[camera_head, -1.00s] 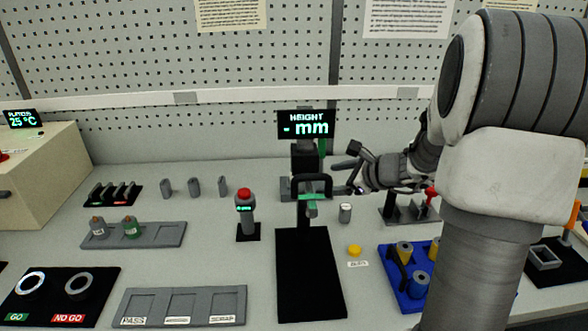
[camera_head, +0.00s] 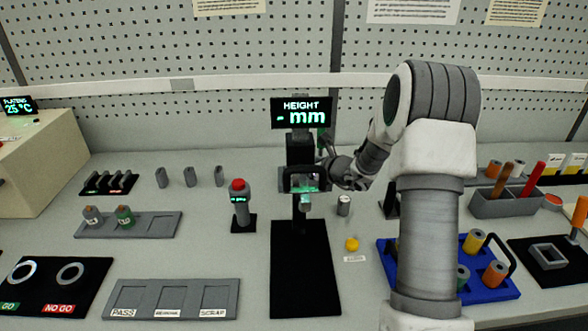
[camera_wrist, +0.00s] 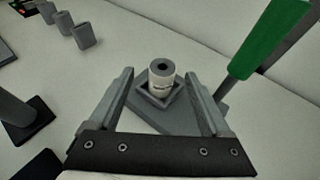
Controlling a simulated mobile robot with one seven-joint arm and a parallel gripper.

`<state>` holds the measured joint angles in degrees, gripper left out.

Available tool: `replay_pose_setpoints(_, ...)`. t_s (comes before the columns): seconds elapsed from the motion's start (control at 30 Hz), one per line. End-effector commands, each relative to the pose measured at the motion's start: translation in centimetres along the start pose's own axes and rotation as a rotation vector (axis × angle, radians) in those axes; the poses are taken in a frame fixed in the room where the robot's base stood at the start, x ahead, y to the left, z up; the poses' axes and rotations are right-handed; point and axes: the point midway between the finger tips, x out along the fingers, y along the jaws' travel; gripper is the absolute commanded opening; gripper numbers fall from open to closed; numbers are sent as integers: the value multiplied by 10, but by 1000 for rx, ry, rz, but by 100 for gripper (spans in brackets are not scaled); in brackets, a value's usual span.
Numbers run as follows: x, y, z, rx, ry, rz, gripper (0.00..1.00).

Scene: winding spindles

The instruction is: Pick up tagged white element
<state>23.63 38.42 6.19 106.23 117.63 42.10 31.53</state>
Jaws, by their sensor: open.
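The white element (camera_wrist: 161,84) is an upright cylinder with a dark hole in its grey top and a dark-lettered tag on its side. It stands in a grey square holder (camera_wrist: 150,103) in the wrist view. My gripper (camera_wrist: 158,82) is open, with one finger on each side of the element and a gap on both sides. I cannot tell how high the fingertips are above the holder. In the head view, my wrist reaches behind the height gauge (camera_head: 301,113), which hides the fingertips and the element.
A green-handled part (camera_wrist: 268,38) rises close to my right finger. Several grey pegs (camera_head: 190,177) and a red-topped post (camera_head: 239,202) stand left. A small light cylinder (camera_head: 344,204) and yellow button (camera_head: 352,243) are right of the gauge. A blue tray (camera_head: 500,291) holds spools.

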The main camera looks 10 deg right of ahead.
Motion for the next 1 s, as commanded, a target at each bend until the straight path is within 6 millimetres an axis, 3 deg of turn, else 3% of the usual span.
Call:
replay_pose_setpoints(0.27, 21, 0, 1, -1, 0, 1, 82)
replay_pose_setpoints(0.6, 64, -3, 5, -1, 0, 1, 82)
replay_pose_setpoints(0.9, 68, -3, 5, -1, 0, 0, 82)
replay_pose_setpoints(1.0, 68, -3, 5, -1, 0, 0, 66)
